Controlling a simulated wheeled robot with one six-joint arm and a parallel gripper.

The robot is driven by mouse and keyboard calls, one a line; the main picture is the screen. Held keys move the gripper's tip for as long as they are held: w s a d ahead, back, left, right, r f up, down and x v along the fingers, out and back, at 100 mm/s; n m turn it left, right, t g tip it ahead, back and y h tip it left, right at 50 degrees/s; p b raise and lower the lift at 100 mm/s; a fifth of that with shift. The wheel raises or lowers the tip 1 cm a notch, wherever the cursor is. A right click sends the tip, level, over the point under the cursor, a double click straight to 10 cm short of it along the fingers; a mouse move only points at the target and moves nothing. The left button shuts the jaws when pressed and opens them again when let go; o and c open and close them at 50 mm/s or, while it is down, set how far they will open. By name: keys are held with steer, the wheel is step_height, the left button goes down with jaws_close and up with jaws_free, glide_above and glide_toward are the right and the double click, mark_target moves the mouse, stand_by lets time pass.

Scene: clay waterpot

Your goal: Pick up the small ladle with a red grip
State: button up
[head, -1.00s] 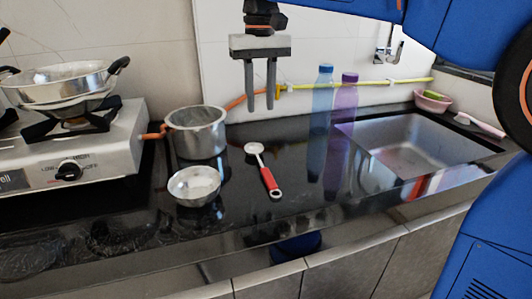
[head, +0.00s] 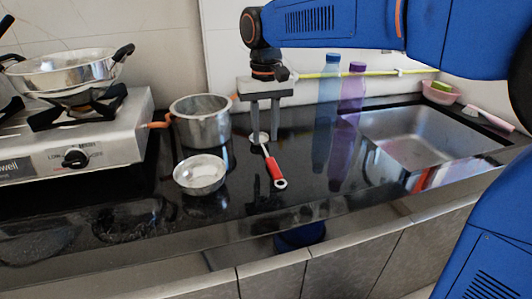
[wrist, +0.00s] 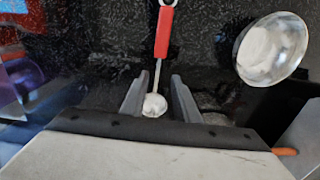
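The small ladle (head: 271,164) lies on the black counter with its red grip toward the front edge and its round bowl toward the back. In the wrist view its red grip (wrist: 164,32) points away, and its bowl (wrist: 154,105) shows between the fingers. My gripper (head: 264,138) points down over the bowl end, fingers apart. In the wrist view my gripper (wrist: 157,92) is open, with one finger on each side of the ladle's bowl and lower stem. I cannot tell how high the fingertips are above the counter.
A steel bowl (head: 200,184) and a steel pot (head: 201,130) stand left of the ladle. A gas stove (head: 110,140) with a pan (head: 66,72) is farther left. A blue bottle (head: 325,120) and a purple bottle (head: 349,125) stand right, before the sink (head: 420,140).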

mark_target(266, 152)
steer(key=shift+w+d+f, duration=0.1)
steer(key=shift+w+f, duration=0.05)
steer(key=shift+f, duration=1.15)
steer(key=shift+w+f, duration=0.15)
steer(key=shift+f, duration=1.15)
jaws_close()
